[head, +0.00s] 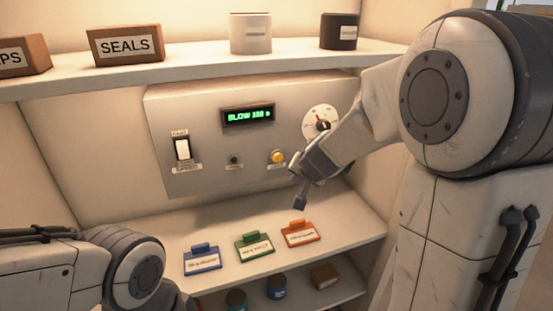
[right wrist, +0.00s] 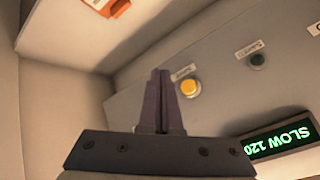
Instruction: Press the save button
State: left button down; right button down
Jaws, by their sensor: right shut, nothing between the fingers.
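Each has a small label too small to read, so I cannot tell by name which is save. My right gripper (head: 300,203) is shut and empty, below and right of the yellow button, pointing down. In the right wrist view its closed fingers (right wrist: 161,75) stand just left of the yellow button (right wrist: 189,88), with the dark green button (right wrist: 257,60) farther right. My left gripper is not visible.
The panel also has a lit green display (head: 248,115) starting with "SLOW", a white switch (head: 183,149) and a white dial (head: 321,122). Blue (head: 202,260), green (head: 254,247) and orange (head: 300,234) labelled items stand on the shelf below. A "SEALS" box (head: 125,45) stands above.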

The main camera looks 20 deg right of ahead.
aim_at(280, 162)
jog(key=w+p, duration=0.3)
jog(key=w, duration=0.5)
jog(key=shift+w+a, duration=0.2)
jog(key=shift+a, duration=0.05)
dwell(1.8)
jog(key=shift+w+p, duration=0.45)
jog(key=shift+w+p, duration=0.3)
jog(key=shift+w, duration=0.2)
dwell(0.5)
dwell(0.4)
jog(key=shift+s+b, duration=0.55)
jog(key=shift+s, duration=0.4)
